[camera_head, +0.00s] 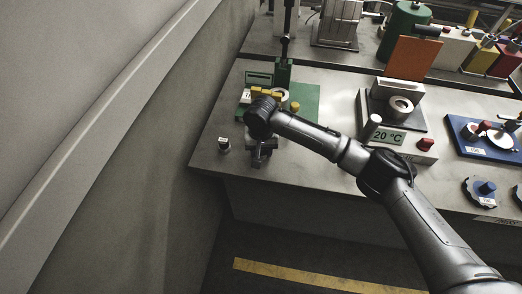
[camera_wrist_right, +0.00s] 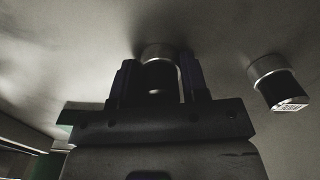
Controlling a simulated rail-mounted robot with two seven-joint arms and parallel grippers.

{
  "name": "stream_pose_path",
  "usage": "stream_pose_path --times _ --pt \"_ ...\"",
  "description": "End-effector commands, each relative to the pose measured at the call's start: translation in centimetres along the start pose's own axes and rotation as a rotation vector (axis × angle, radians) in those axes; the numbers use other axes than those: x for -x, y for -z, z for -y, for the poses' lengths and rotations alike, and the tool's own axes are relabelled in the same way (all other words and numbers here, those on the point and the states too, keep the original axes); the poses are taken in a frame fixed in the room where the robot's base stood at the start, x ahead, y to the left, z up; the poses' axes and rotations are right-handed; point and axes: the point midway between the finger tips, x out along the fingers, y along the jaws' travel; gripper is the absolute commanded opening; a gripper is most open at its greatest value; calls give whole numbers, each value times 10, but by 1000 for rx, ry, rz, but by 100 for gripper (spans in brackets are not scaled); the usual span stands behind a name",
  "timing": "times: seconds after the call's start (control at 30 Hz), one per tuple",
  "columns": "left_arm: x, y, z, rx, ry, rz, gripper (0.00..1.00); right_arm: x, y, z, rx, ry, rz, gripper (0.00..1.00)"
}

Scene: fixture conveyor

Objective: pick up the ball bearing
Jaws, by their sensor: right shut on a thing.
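My right gripper (camera_head: 261,158) is low over the front left of the grey table. In the right wrist view, its two fingers (camera_wrist_right: 156,82) are shut on a small cylinder (camera_wrist_right: 158,54) with a bright metal rim and a dark body. I cannot tell from its shape whether it is a bearing. A ring-shaped metal part (camera_head: 401,106), like a ball bearing, sits on the heater with the 20 °C display (camera_head: 388,136). My left gripper is not in view.
A similar labelled cylinder (camera_head: 223,145) stands left of the gripper; it also shows in the right wrist view (camera_wrist_right: 274,83). A green fixture board (camera_head: 308,98) lies behind the gripper. A blue board (camera_head: 468,143) and dark knobbed discs (camera_head: 481,192) are at right.

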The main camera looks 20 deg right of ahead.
Motion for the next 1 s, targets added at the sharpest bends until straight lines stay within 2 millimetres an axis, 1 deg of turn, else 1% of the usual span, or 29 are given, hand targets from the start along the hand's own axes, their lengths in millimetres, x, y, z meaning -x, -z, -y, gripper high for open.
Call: stream_pose_path --times 0.2,0.33,0.47,0.6,0.63,0.67,0.9,1.0 --pt "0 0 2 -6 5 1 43 1 0 0 0 1 -1 8" --pt "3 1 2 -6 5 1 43 7 0 0 0 1 -1 8" --pt "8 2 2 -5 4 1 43 21 0 0 0 2 -1 8" --pt "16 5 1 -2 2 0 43 44 0 1 0 3 -1 8" --pt "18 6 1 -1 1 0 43 47 0 -1 0 1 0 8" --pt "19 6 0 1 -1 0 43 48 -3 -8 -1 0 1 8" --pt "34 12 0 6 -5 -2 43 77 -28 -50 -2 0 -1 8" --pt "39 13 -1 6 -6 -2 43 87 -37 -64 0 -1 0 8"
